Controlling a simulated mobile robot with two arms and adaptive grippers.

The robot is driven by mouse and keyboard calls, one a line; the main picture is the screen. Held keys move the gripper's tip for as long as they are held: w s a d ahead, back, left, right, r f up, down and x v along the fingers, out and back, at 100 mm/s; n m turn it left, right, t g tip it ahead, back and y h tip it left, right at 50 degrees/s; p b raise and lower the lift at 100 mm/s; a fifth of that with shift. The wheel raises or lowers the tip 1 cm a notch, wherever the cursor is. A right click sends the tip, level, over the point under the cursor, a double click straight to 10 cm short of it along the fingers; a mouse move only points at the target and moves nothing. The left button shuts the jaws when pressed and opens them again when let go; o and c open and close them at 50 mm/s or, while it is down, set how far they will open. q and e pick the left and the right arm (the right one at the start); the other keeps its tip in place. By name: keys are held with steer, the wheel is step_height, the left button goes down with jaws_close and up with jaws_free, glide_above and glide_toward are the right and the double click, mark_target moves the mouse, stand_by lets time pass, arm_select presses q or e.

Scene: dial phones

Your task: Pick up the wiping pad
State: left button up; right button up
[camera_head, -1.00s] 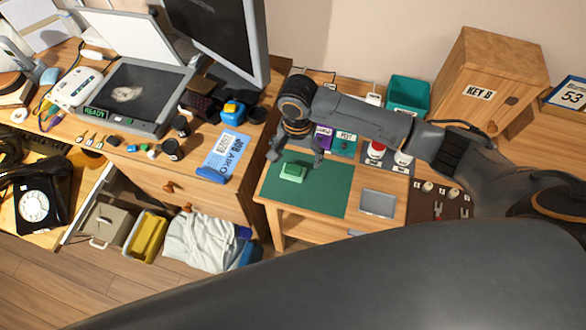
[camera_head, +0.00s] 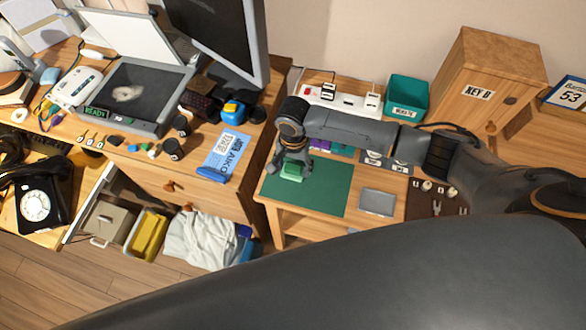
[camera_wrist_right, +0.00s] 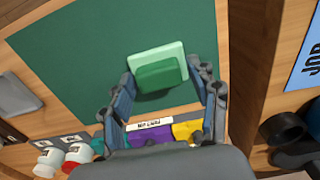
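The wiping pad (camera_head: 292,171) is a light green block with a darker green grip on top. It lies on the dark green mat (camera_head: 325,192) on the small wooden table. My right gripper (camera_head: 291,168) is right above and around it, fingers pointing down. In the right wrist view the pad (camera_wrist_right: 158,70) sits between the tips of the open fingers (camera_wrist_right: 166,84), with gaps on both sides. It looks uplifted by nothing; it rests on the mat. My left gripper is not in view.
A grey tray (camera_head: 377,202) lies right of the mat. A white power strip (camera_head: 345,100), a teal bin (camera_head: 407,97) and a wooden key box (camera_head: 489,85) stand behind. The desk with a monitor (camera_head: 213,35) is on the left. The front of the mat is clear.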

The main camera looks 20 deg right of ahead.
steer(key=shift+c, duration=1.4)
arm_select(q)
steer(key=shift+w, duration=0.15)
arm_select(e)
steer(key=shift+r, duration=0.1)
steer(key=shift+r, duration=0.3)
step_height(320, 180, up, 2)
steer(key=shift+w+r, duration=0.1)
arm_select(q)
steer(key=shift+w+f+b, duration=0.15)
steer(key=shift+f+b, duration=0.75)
arm_select(e)
steer(key=s+a+r, duration=0.2)
steer(key=a+r, duration=0.1)
steer(key=a, duration=0.1)
steer(key=s+a+r, duration=0.2)
steer(key=a+r, duration=0.1)
steer(key=a, duration=0.1)
steer(key=s+a+r, duration=0.2)
steer(key=a+r, duration=0.2)
steer(key=shift+s+a, duration=0.2)
steer(key=shift+s, duration=0.1)
